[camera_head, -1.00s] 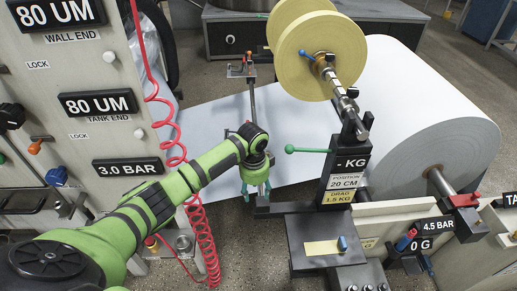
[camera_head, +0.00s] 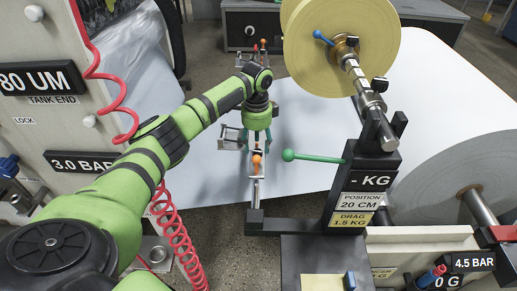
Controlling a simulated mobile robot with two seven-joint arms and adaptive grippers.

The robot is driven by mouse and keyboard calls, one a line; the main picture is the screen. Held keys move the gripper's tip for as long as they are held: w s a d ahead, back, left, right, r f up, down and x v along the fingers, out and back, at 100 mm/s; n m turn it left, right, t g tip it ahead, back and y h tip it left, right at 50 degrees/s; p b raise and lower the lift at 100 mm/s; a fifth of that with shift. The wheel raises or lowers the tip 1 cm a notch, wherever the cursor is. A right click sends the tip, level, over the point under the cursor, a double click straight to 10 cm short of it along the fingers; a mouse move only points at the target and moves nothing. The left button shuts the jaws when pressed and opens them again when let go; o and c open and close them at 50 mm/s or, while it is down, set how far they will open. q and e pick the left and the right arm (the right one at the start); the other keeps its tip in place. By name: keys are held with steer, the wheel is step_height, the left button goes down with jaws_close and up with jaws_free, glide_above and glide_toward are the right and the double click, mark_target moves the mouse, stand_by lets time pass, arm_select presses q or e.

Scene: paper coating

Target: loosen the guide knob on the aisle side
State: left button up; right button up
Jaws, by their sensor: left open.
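A guide bar stretches away from me beside the paper web. An orange knob (camera_head: 257,162) stands upright on its near end, and another orange-topped knob (camera_head: 262,44) shows at its far end. My left gripper (camera_head: 256,141) points down just behind the near orange knob in the picture. Its fingers are open, and I see nothing held between them. I cannot tell whether a finger touches the knob. The gripper and forearm hide the middle of the bar. My right gripper is not in view.
A green ball-ended lever (camera_head: 289,155) sticks out right of my gripper from the black post (camera_head: 362,180). A yellow roll (camera_head: 340,38) stands above it. A white paper roll (camera_head: 455,180) fills the right. A red coiled hose (camera_head: 172,230) hangs left, by the label panel.

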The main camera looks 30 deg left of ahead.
arm_select(q)
step_height(320, 180, down, 3)
steer(key=shift+r, duration=0.15)
jaws_close()
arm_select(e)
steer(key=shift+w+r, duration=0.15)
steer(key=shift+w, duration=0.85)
